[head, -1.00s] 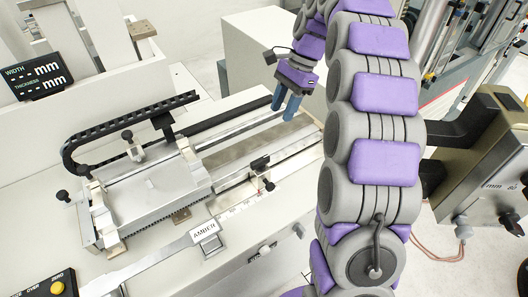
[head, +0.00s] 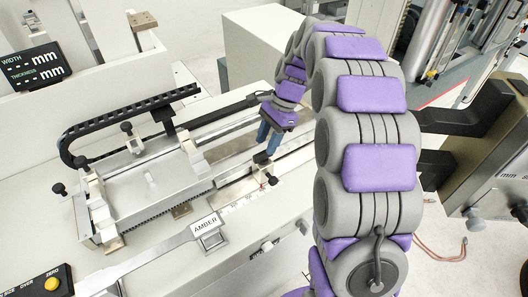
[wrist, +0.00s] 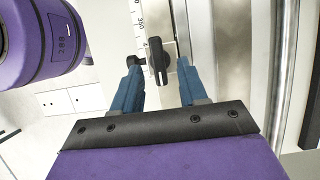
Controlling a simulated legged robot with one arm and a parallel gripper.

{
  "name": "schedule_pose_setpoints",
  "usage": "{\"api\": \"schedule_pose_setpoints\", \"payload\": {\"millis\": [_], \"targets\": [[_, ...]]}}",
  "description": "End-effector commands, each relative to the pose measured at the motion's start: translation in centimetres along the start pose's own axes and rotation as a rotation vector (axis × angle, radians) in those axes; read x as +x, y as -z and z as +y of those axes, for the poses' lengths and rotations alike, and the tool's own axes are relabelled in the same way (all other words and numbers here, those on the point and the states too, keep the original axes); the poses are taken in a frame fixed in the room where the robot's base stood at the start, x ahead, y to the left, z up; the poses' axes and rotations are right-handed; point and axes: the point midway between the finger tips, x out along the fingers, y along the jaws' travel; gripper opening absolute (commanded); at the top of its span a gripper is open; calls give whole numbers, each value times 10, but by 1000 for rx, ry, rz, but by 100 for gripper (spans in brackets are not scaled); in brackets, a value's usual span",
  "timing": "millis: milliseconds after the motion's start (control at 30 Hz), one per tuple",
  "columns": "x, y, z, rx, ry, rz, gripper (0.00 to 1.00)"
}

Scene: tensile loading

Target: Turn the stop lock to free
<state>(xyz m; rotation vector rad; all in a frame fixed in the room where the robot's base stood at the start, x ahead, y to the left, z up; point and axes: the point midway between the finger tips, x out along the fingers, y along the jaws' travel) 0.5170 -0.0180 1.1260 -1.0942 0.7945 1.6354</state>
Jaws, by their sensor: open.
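A small black lever, which looks like the stop lock (head: 262,158), sits on the slide rail at the front right of the measuring bench. In the wrist view the stop lock (wrist: 159,62) is a dark upright handle between my fingers, apart from both. My gripper (head: 267,145) points down at it with its blue fingers open and empty. In the wrist view the fingertips of my gripper (wrist: 157,63) lie left and right of the handle. No free or locked marking on the lock can be read.
A ruled scale (wrist: 139,20) runs beside the lock. An AMBER label block (head: 208,232) stands at the front next to a flat pale specimen (head: 150,260). A grey machine (head: 480,165) stands at right.

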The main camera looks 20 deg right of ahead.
Motion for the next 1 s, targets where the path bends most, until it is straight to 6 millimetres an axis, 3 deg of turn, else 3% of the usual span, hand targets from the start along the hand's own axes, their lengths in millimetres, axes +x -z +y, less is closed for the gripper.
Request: {"api": "schedule_pose_setpoints", "payload": {"millis": [200, 633, 1000], "targets": [[29, 2, 1, 2, -2, -2, 43], [36, 1, 1, 1, 0, 0, 42], [36, 1, 0, 1, 0, -1, 6]]}}
